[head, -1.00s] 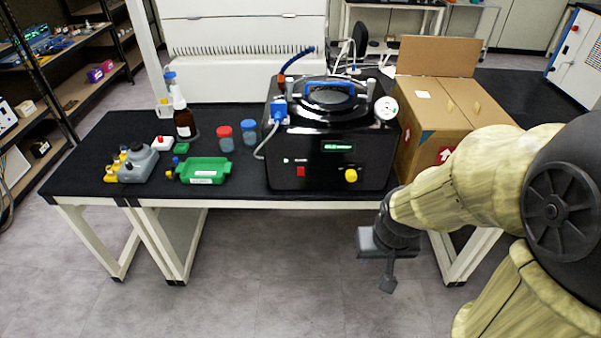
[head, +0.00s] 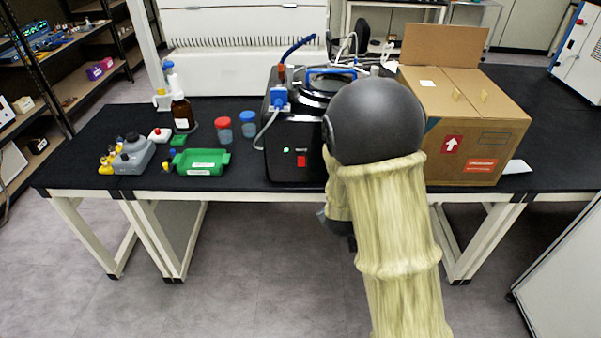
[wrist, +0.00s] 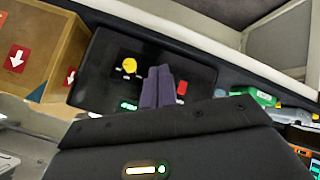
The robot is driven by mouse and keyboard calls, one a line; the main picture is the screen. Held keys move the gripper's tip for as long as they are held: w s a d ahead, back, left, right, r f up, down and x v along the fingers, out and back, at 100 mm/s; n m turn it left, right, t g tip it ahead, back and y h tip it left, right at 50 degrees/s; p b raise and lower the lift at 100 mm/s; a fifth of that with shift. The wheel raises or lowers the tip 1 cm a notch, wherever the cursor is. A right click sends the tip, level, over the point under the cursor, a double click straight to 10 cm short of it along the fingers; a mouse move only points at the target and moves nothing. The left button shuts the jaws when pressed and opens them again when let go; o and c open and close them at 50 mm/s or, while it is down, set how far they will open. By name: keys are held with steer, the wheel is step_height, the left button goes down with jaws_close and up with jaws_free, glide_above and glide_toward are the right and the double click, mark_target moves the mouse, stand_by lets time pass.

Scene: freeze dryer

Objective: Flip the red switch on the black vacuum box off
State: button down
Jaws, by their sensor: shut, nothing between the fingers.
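The black vacuum box (head: 284,134) stands on the black table, its right part hidden behind my arm in the head view. Its red switch (head: 301,161) is on the lower front face, beside a small green light. In the wrist view the red switch (wrist: 182,88) lies just right of my gripper (wrist: 158,72), and a yellow knob (wrist: 130,66) lies to its left. The two fingers are together, empty, and point toward the box's front panel. I cannot tell how far the fingertips are from the panel. In the head view my gripper is mostly hidden behind my arm.
A cardboard box (head: 467,120) stands right of the vacuum box. A green tray (head: 201,168), two lidded jars, a brown bottle (head: 182,112) and a grey device (head: 133,156) stand to the left. Open floor lies in front of the table (head: 90,173).

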steer(key=w+a+f+n+t+y+b, duration=0.1)
steer(key=w+a+f+n+t+b, duration=0.4)
steer(key=a+n+t, duration=0.4)
steer(key=w+a+n, duration=0.1)
steer(key=n, duration=0.1)
steer(key=shift+a+f+n+t, duration=0.3)
steer(key=shift+f+n+t, duration=0.05)
steer(key=shift+n+t, duration=0.05)
steer(key=shift+w, duration=0.15)
steer(key=p, duration=0.2)
glide_toward(300, 160)
steer(key=w, duration=0.6)
steer(key=shift+w+d+r, duration=0.15)
steer(key=shift+w+r, duration=0.25)
